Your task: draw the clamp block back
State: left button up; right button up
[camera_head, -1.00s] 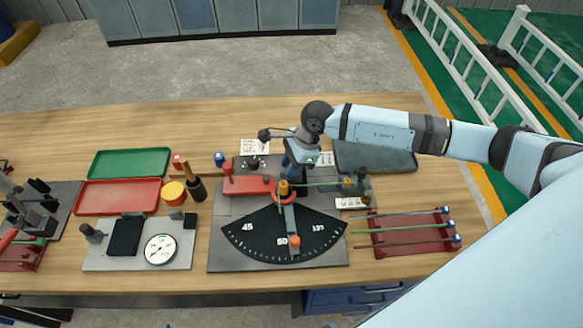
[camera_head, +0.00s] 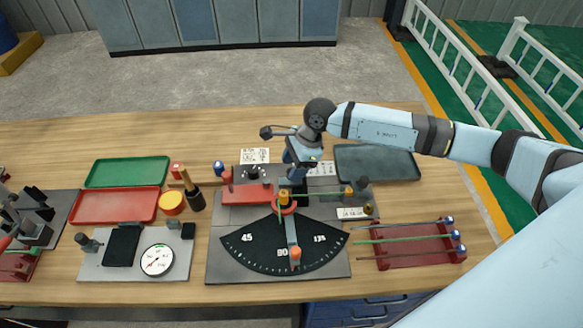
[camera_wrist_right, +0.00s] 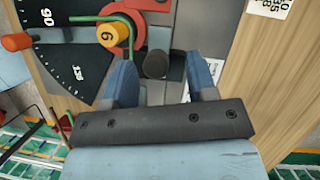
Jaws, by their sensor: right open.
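The bending fixture (camera_head: 226,262) lies on the bench with a black angle dial (camera_head: 262,244), an orange centre pin (camera_head: 284,196) and a lever with an orange knob (camera_head: 295,253). A green rod (camera_head: 325,193) runs across it and curves around the pin in the wrist view (camera_wrist_right: 128,28). My right gripper (camera_head: 295,180) is above the fixture, just behind the pin. In the wrist view it is open (camera_wrist_right: 161,85), its blue fingers either side of a dark round knob (camera_wrist_right: 156,64), seemingly the clamp block's. The block's body is largely hidden. My left gripper is not in view.
A red block (camera_head: 247,193) is on the fixture's left. A red rack (camera_head: 420,258) with several rods stands at right. Red (camera_head: 116,205) and green (camera_head: 127,171) trays and a gauge plate (camera_head: 93,267) are at left.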

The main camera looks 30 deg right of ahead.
jog(key=w+b+v, duration=0.1)
jog(key=b+v, duration=0.1)
jog(key=v, duration=1)
jog(key=shift+s+r, duration=0.3)
jog(key=shift+s, duration=0.2)
